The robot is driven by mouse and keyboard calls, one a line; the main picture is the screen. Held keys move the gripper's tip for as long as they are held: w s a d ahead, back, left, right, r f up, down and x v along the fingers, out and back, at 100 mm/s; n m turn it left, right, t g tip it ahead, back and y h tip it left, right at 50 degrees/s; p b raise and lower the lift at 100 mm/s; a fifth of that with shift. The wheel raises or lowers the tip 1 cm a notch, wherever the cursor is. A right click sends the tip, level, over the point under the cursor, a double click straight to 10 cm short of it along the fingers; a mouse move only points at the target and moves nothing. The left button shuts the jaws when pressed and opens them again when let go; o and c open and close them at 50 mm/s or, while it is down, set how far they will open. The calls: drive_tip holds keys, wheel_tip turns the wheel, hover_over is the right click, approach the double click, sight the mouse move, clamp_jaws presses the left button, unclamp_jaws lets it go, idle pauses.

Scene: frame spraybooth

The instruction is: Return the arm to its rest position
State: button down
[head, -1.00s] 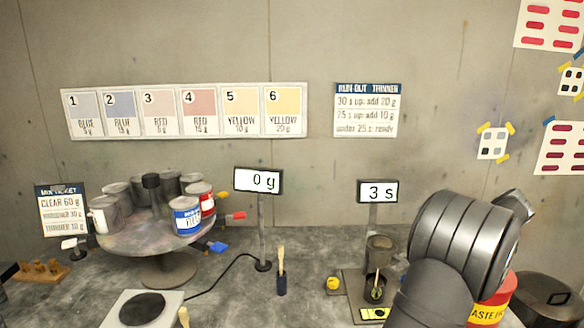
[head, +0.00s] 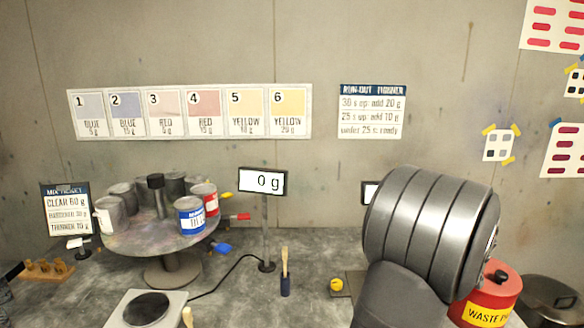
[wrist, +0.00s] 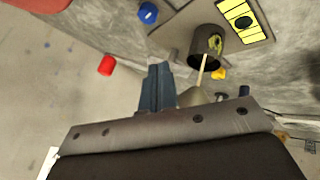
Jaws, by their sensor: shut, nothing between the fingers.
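My arm (head: 425,230) fills the lower right of the head view, and its bulk hides part of the bench there. My gripper does not show in the head view. In the wrist view my gripper (wrist: 158,75) is shut, its dark fingers together with nothing between them. Beyond the fingers a dark cup (wrist: 207,42) stands on a plate with a yellow label (wrist: 243,20).
A round turntable (head: 150,238) with several cans stands at the left. A scale (head: 148,308), a 0 g display (head: 263,181) and a brush in a holder (head: 285,280) are near the middle. A red waste can (head: 490,300) stands beside my arm.

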drive_tip(key=shift+s+a+r, duration=0.1)
drive_tip(key=shift+s+r, duration=0.7)
drive_tip(key=shift+s, duration=0.25)
